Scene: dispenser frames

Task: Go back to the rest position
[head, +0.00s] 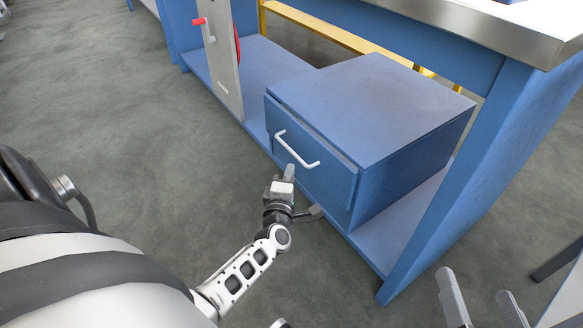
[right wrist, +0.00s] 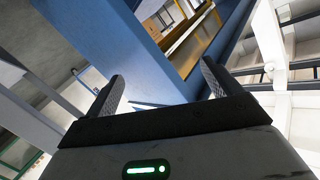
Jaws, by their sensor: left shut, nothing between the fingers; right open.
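My left gripper (head: 289,172) is at the middle of the head view, shut and empty. It appears just below and in front of the white bar handle (head: 296,150) of the blue drawer (head: 325,185). I cannot tell whether it touches the handle or the drawer front. The drawer front sits close to its cabinet (head: 370,105); a narrow dark line shows along its edge. My right gripper (head: 482,292) is at the bottom right of the head view, open and empty. Its two fingers also show apart in the right wrist view (right wrist: 158,80).
The blue workbench (head: 500,140) with a metal-edged top (head: 480,25) stands over the cabinet. A grey panel with a red-tipped lever (head: 220,55) stands left of the drawer. A yellow rail (head: 320,25) runs behind. The grey floor (head: 130,120) at left is clear.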

